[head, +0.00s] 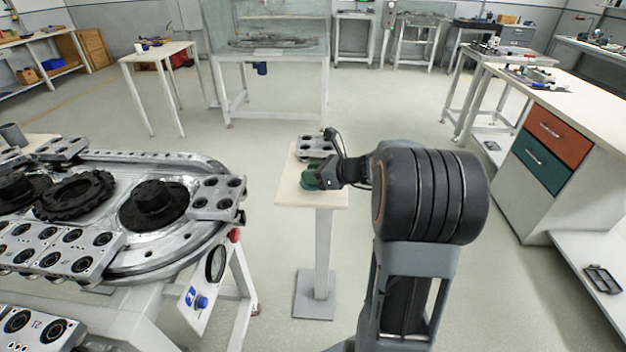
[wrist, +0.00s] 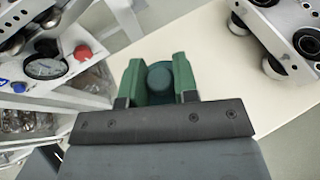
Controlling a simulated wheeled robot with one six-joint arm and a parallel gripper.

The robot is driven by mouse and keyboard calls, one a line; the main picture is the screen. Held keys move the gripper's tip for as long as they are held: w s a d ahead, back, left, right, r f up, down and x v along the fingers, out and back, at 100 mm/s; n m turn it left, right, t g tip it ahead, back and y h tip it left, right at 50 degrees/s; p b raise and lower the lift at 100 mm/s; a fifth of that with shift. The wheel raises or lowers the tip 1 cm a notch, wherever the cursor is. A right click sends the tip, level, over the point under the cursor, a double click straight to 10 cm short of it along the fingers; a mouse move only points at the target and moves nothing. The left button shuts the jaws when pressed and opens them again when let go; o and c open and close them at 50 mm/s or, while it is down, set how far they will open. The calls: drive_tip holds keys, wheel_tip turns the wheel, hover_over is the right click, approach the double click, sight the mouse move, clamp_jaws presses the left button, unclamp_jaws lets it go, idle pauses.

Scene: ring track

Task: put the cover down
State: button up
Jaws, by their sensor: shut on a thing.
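My gripper (head: 318,175) is over the small pedestal table (head: 325,198) in the head view. Its green fingers (wrist: 157,82) are shut on a dark teal round piece, which I take for the cover (wrist: 160,76); its knob-like end shows between the fingers in the wrist view. In the head view the cover (head: 308,184) is low at the tabletop, partly hidden by the gripper. I cannot tell whether it touches the table.
A metal carriage with black rollers (head: 317,145) stands on the far part of the pedestal table, and also shows at upper right in the wrist view (wrist: 288,32). The ring track (head: 205,232) with its carriages is to the left. A drawer bench (head: 545,150) stands right.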

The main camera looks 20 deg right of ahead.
drive_tip(key=shift+f, duration=0.9)
drive_tip(key=shift+f, duration=0.2)
drive_tip(key=o, duration=0.9)
drive_tip(key=shift+s, duration=0.1)
drive_tip(key=shift+r, duration=0.1)
